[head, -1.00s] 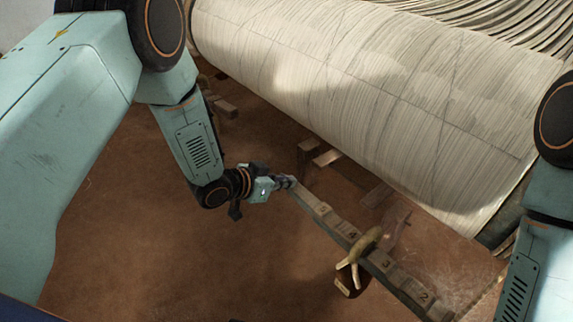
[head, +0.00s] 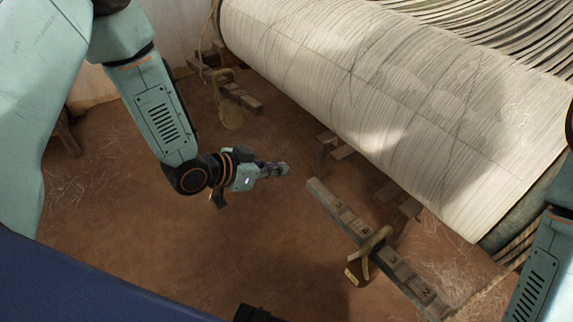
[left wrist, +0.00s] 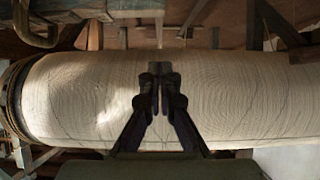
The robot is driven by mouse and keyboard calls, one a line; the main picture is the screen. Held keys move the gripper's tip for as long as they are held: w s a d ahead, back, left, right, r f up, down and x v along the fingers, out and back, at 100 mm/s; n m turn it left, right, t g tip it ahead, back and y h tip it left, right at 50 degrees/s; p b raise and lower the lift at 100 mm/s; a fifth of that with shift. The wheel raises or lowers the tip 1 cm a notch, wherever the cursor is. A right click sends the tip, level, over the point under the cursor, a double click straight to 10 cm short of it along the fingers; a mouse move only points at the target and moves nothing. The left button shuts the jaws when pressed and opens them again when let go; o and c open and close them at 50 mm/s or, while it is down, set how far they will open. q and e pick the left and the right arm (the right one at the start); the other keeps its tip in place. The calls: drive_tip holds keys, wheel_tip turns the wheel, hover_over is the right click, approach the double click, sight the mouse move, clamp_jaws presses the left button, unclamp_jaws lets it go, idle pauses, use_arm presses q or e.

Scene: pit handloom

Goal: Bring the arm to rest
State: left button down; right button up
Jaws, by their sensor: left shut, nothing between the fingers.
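My left arm comes in from the left of the head view. Its gripper (head: 281,169) points right, shut and empty, above the brown earth floor (head: 150,235). In the left wrist view, the two dark fingers (left wrist: 160,75) meet in front of the pale warp roll (left wrist: 235,95). My right arm shows at the right edge of the head view; its gripper is out of the picture.
The large warp roll (head: 400,110) crosses the upper right. A curved hook with a tag (head: 375,243) sits at the numbered bar. Another hook with a round tag (head: 230,115) is at the back left by wooden pieces.

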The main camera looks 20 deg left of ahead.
use_arm(q)
drive_tip(key=shift+a, duration=0.1)
drive_tip(key=s+a+f+n+g+y, duration=0.2)
drive_tip(key=s+f+g, duration=0.1)
drive_tip(key=s, duration=0.7)
drive_tip(key=s+a+f+n+g+y, duration=0.1)
drive_tip(key=s+f, duration=0.4)
drive_tip(key=s, duration=0.6)
drive_tip(key=s+a+f+n+g+y, duration=0.2)
drive_tip(key=s+f+n+g+y, duration=0.2)
drive_tip(key=s, duration=0.7)
drive_tip(key=shift+a+f+n+g, duration=0.35)
drive_tip(key=shift+f+n+g, duration=0.15)
drive_tip(key=shift+f+g, duration=0.1)
